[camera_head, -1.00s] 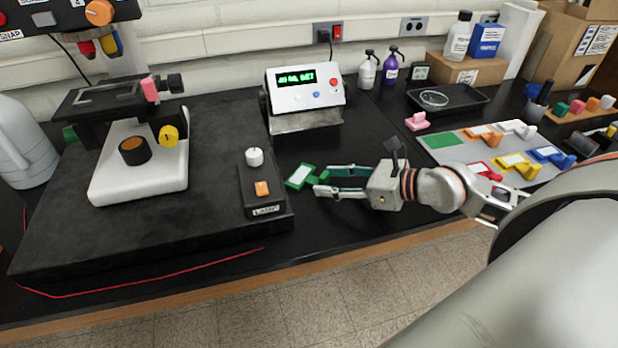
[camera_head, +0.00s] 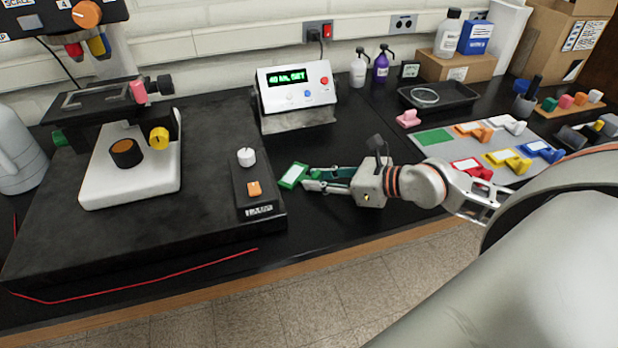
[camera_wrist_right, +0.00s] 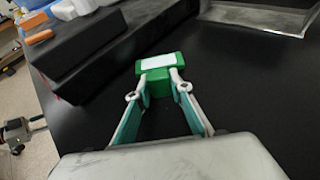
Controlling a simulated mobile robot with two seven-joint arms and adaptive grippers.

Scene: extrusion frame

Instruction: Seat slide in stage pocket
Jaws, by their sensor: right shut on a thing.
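The green slide (camera_head: 294,176) has a white label patch and a block-like handle. My right gripper (camera_head: 308,181) is shut on that handle and holds the slide in front of its fingertips, just right of the black base with the knobs. In the right wrist view the slide (camera_wrist_right: 160,64) sits across the ends of both fingers (camera_wrist_right: 162,80). The microscope stage (camera_head: 105,98) is a dark platform at the left with a frame-shaped pocket (camera_head: 85,93) on top. A pink clip (camera_head: 138,91) stands at the stage's right side.
A control box (camera_head: 257,180) with a white knob and orange switch lies left of the slide. A display unit (camera_head: 298,90) stands behind. A grey mat (camera_head: 465,140) with several coloured slides is at the right. A black tray (camera_head: 445,96) is behind it.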

